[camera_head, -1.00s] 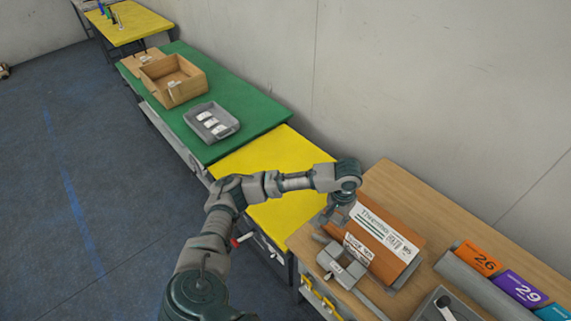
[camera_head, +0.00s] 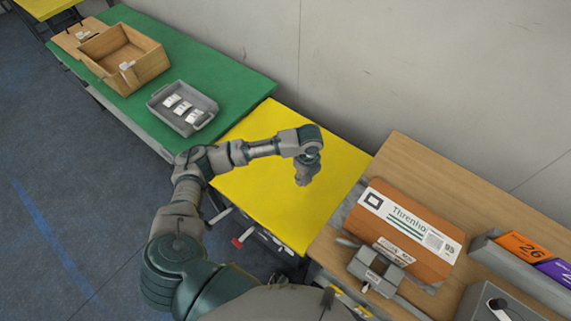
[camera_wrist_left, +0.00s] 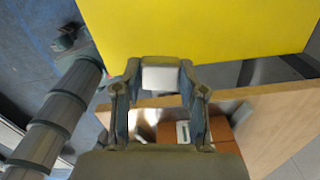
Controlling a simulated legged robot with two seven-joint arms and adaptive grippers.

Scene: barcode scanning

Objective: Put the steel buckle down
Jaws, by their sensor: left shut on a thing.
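My left gripper (camera_head: 304,180) is above the yellow table (camera_head: 250,200), and its fingers point down. In the left wrist view my left gripper (camera_wrist_left: 160,90) is shut on a small pale grey piece, the steel buckle (camera_wrist_left: 160,77), held between the fingertips. In the head view the buckle is hidden or too small to make out. In the wrist view the yellow top (camera_wrist_left: 230,30) lies beyond the fingertips. I cannot tell how high the buckle is above it. My right gripper is not in view.
The wooden table (camera_head: 420,150) on the right holds an orange-brown labelled block (camera_head: 405,228) and a grey fixture (camera_head: 378,270). The green table (camera_head: 235,80) holds a grey tray (camera_head: 154,101) with white-labelled pieces and a wooden box (camera_head: 150,66). Much of the yellow top is bare.

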